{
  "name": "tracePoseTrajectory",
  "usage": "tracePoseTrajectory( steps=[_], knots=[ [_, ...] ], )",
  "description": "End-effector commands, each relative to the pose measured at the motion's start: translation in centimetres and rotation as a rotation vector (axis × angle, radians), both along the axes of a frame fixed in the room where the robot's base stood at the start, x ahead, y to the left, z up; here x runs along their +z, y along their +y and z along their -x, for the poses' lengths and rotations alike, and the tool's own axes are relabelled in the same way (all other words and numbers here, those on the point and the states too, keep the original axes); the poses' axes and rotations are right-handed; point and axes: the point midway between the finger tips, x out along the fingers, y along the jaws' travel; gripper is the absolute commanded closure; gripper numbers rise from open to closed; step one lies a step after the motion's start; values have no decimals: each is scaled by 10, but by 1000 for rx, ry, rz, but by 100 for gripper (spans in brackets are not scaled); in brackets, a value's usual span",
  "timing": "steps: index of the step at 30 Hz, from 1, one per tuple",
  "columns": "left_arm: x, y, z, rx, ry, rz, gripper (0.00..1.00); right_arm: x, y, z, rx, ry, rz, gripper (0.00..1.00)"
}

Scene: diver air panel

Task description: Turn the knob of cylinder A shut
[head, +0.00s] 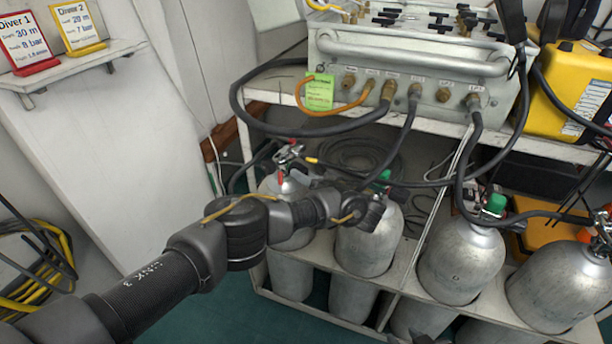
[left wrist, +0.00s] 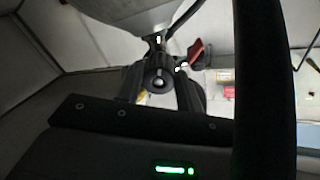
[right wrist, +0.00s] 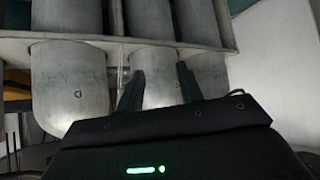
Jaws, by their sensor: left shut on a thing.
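Cylinder A is the leftmost grey bottle (head: 291,238) in the head view, partly behind my left arm; its valve (head: 290,155) stands on top. In the left wrist view, a black round knob (left wrist: 160,80) with a silver centre sits below the grey cylinder (left wrist: 135,14), which appears upside down. My left gripper (left wrist: 158,93) is shut on this knob, one finger on each side. My right gripper (right wrist: 160,82) is open and empty in front of the cylinders.
More grey cylinders, one in the middle (head: 460,262) and one at right (head: 560,290), stand in a rack with hoses. The metal air panel (head: 420,75) sits on a shelf above. A white wall (head: 110,130) stands at left. A red lever (left wrist: 196,48) is close beside the knob.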

Motion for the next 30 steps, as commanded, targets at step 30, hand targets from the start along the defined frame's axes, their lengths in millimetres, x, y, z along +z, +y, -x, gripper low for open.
tracePoseTrajectory(
  steps=[30],
  knots=[
    [2, 1, -1, 0, 225, -178, 87, -9, -11, 12, -29, 92, 27, 64]
  ],
)
